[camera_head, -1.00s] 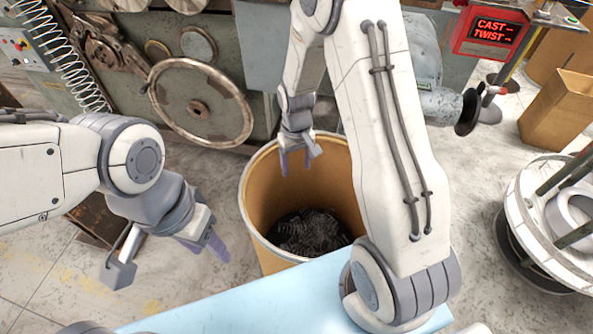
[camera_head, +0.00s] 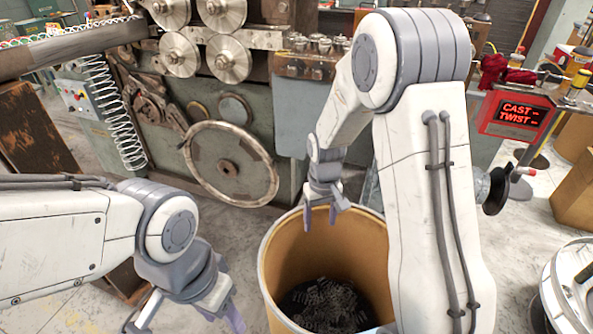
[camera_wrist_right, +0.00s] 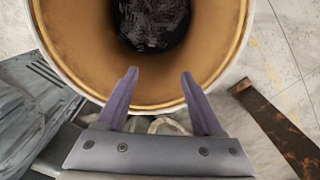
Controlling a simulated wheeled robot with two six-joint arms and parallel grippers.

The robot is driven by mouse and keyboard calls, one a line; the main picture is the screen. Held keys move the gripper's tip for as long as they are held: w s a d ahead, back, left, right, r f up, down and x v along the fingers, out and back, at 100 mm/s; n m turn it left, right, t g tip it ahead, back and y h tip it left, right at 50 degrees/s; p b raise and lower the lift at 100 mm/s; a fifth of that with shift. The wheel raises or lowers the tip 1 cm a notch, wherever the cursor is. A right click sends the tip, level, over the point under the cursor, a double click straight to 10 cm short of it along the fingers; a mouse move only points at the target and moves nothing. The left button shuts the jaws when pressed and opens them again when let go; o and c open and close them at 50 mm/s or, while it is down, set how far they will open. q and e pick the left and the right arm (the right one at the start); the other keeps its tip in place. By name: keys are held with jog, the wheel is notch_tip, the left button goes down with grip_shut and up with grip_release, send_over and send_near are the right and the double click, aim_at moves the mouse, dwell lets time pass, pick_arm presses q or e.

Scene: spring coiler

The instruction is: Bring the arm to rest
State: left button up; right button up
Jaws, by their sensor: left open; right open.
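My right arm reaches forward from the lower right in the head view and bends down at its elbow. My right gripper (camera_head: 323,213) hangs near the far rim of a tan drum, open and empty. In the right wrist view its two purple fingers (camera_wrist_right: 158,90) stand apart with nothing between them, over the drum's rim. My left arm comes in from the left, low in the head view. My left gripper (camera_head: 185,322) is partly cut off by the bottom edge; it looks open and holds nothing I can see.
The tan drum (camera_head: 285,285) holds dark coiled scrap (camera_head: 325,305). Behind it stands the green coiler machine with a large handwheel (camera_head: 229,165) and a hanging spring (camera_head: 115,115). A red display box (camera_head: 517,115) reads CAST and TWIST. A cardboard box (camera_head: 577,190) stands at right.

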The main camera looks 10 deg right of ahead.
jog(key=s+a+r+n+p, duration=0.1)
jog(key=s+a+r+p, duration=0.25)
jog(key=r, duration=0.25)
jog(key=s+a+r+n+p, duration=0.1)
jog(key=s+a+r+p, duration=0.15)
jog(key=a+r, duration=0.3)
jog(key=s+a+r+n+p, duration=0.2)
jog(key=s+r, duration=0.4)
jog(key=s, duration=0.3)
jog(key=s+a+r+n+y+p, duration=0.1)
jog(key=s+a+r+n+p, duration=0.1)
jog(key=s+r, duration=0.3)
jog(key=s, duration=0.3)
jog(key=shift+s+a+r+n+p, duration=0.3)
jog(key=shift+s+a+r+p, duration=0.05)
jog(key=shift+a+p, duration=0.05)
